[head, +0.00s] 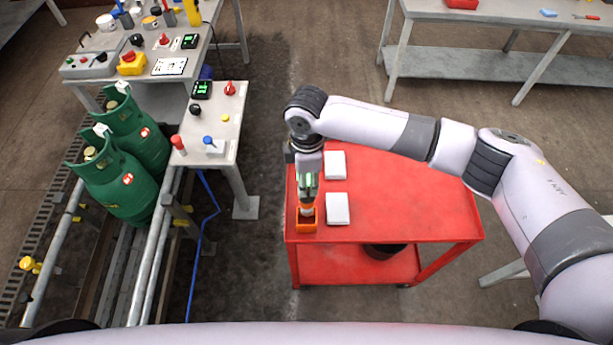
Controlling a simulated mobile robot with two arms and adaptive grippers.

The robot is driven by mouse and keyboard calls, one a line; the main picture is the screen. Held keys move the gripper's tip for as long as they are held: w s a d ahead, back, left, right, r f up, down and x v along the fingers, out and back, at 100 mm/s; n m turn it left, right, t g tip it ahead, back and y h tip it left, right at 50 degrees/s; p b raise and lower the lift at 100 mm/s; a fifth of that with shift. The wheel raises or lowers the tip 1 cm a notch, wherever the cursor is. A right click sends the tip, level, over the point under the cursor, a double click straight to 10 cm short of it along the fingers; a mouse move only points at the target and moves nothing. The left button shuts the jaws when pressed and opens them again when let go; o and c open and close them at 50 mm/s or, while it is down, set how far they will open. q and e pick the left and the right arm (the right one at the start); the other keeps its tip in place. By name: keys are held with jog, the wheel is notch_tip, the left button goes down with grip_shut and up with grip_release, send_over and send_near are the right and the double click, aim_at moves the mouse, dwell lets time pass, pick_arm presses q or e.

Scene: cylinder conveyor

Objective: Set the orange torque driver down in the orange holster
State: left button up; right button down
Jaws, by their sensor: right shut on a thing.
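The orange holster (304,223) stands at the left front corner of the red cart's top. The orange torque driver (307,208) is upright at the holster, its lower end at or in the opening; I cannot tell how deep it sits. My right gripper (307,182) comes down from above and is shut on the driver. The gripper hides the driver's upper part. My left gripper is not in view.
The red cart (410,200) carries two white boxes, one (338,209) close right of the holster and one (335,164) behind it. The cart's right side is clear. Green gas cylinders (121,186) and a grey control table (226,120) stand left. A workbench (500,65) is behind.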

jog(key=shift+r, duration=0.1)
dwell(0.6)
jog(key=shift+f+b, duration=1.25)
jog(key=shift+f, duration=1.6)
